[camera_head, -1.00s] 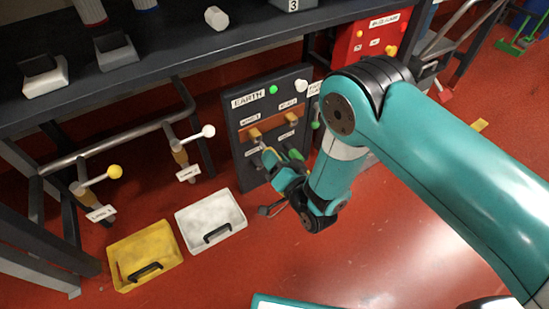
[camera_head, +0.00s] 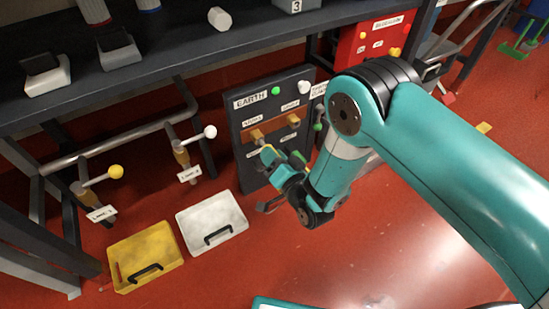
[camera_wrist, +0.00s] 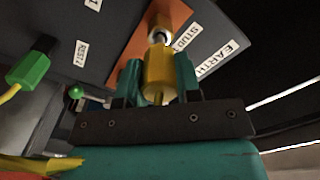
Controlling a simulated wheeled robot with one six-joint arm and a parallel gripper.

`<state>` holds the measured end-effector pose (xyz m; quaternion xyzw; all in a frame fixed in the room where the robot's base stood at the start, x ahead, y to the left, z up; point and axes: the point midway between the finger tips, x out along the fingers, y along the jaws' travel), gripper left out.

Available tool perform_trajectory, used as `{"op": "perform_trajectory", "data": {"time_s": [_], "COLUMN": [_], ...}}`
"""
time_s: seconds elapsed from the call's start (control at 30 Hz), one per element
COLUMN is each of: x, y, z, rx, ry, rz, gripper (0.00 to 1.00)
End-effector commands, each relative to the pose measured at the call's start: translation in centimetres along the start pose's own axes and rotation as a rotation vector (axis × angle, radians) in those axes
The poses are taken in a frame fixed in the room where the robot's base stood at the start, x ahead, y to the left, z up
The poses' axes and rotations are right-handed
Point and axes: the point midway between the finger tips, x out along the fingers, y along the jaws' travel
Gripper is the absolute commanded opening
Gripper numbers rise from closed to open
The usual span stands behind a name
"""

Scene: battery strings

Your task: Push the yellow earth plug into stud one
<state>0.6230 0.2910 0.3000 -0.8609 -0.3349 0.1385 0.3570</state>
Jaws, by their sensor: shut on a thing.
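The yellow earth plug (camera_wrist: 158,76) is between the two teal fingers of my gripper (camera_wrist: 159,82) in the wrist view. The fingers are shut on it. Its far end lines up with the silver and copper end of stud one (camera_wrist: 159,22), beside a "STUD" label. The two look very close or touching; I cannot tell how far the plug is in. In the head view my gripper (camera_head: 272,158) holds the plug (camera_head: 268,154) just below the left copper stud (camera_head: 256,135) of the dark earth panel (camera_head: 240,132).
A green plug (camera_wrist: 28,70) sits in a rest at left in the wrist view. A second copper stud (camera_head: 293,120) is to the right on the panel. A yellow tray (camera_head: 122,278) and a white tray (camera_head: 240,222) lie on the red floor. The bench (camera_head: 180,50) overhangs the panel.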

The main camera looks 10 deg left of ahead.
Motion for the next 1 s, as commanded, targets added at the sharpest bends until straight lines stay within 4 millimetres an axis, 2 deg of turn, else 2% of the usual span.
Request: {"op": "perform_trajectory", "data": {"time_s": [1.0], "x": [2.6], "y": [0.1], "z": [0.0], "rx": [0.001], "ry": [0.002], "rz": [0.003], "gripper": [0.03]}}
